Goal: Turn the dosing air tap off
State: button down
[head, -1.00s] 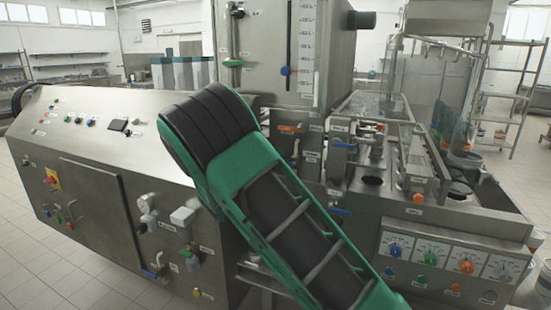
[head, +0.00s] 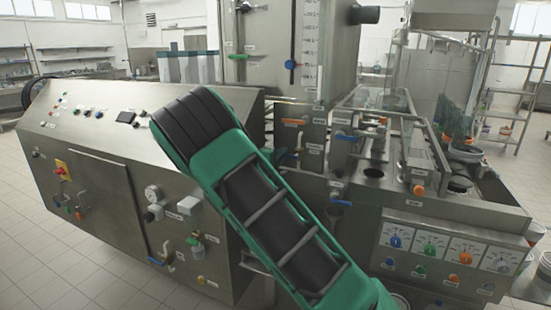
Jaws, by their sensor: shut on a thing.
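A row of lever taps sits on the steel filler beside my arm: an orange-handled tap (head: 293,122), a blue-handled tap (head: 346,138) and a lower blue-handled tap (head: 340,203). Their labels are too small to read, so I cannot tell which is the dosing air tap. My green and black arm crosses the middle of the head view. A small green part of it shows behind its right edge, close to the tap panel. My gripper's jaws are hidden behind the arm, and so is whatever they touch.
Dosing dials (head: 465,258) line the filler's front at right. A level scale with a blue pointer (head: 291,64) rises behind. Tiled floor (head: 50,265) is free at lower left.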

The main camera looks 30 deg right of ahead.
jog(key=shift+w+a+f, duration=0.15)
jog(key=shift+a+f, duration=0.05)
jog(key=shift+a, duration=0.05)
jog(key=c, duration=1.8)
grip_release()
jog(key=shift+c, duration=0.2)
jog(key=shift+o, duration=0.2)
jog(key=shift+d, duration=0.1)
jog(key=v, duration=1)
jog(key=shift+s+a, duration=0.25)
jog(key=shift+a, duration=0.05)
